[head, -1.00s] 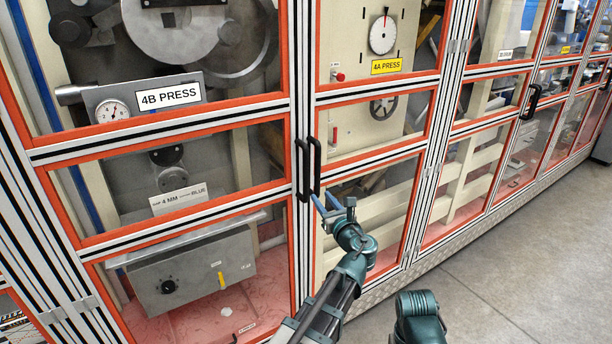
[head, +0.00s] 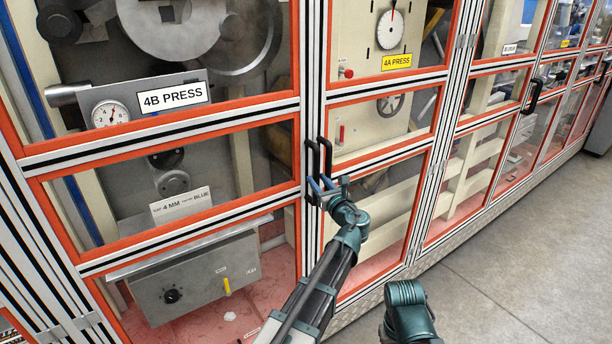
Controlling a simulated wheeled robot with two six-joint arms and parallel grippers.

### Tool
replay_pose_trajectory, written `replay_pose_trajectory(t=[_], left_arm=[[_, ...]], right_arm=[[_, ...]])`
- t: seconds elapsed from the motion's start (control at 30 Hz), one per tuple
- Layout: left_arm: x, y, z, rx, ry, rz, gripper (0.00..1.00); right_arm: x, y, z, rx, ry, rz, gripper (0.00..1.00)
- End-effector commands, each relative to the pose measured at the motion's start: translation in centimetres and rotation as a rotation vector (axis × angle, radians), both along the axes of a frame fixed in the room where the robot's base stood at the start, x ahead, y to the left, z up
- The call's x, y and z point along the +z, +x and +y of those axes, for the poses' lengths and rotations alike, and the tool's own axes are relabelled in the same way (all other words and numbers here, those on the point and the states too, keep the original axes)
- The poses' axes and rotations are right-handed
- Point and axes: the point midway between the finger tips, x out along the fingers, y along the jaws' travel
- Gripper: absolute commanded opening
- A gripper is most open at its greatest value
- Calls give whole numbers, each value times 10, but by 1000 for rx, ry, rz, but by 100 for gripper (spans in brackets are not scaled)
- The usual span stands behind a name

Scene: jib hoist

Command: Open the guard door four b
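The 4B guard door is the orange-edged, clear-panelled door on the left, with the 4B PRESS label (head: 172,96) seen behind its panel. Its black upright handle (head: 311,158) is on the door's right edge. The 4A door's black handle (head: 327,152) stands close beside it. My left gripper (head: 321,184) is at the lower part of the two handles, its blue fingers apart. I cannot tell whether a finger touches a handle. The 4B door is closed in its frame. My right arm (head: 405,308) shows at the bottom, its gripper out of view.
The 4A PRESS label (head: 397,62) shows behind the closed door to the right. More closed guard doors run to the back right, one with a black handle (head: 533,95). The grey floor (head: 490,255) on the right is clear.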

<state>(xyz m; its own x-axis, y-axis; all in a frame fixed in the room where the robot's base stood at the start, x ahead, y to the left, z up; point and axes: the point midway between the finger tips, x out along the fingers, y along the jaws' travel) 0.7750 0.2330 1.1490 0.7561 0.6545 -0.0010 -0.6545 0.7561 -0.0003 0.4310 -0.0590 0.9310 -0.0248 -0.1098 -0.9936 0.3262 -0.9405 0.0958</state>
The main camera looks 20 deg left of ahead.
Motion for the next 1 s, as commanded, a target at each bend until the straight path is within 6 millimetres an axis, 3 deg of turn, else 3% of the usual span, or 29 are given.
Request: replay_pose_trajectory(t=[0.1, 0.4, 0.63, 1.0], left_arm=[[0, 9, 0, -1, 0, 0, 38], [0, 10, 0, -2, 0, 0, 38], [0, 10, 0, -1, 0, 0, 0], [0, 10, 0, -1, 0, 0, 0]], right_arm=[[0, 0, 0, 0, 0, 0, 50], [0, 0, 0, 0, 0, 0, 50], [0, 0, 0, 0, 0, 0, 50], [0, 0, 0, 0, 0, 0, 50]])
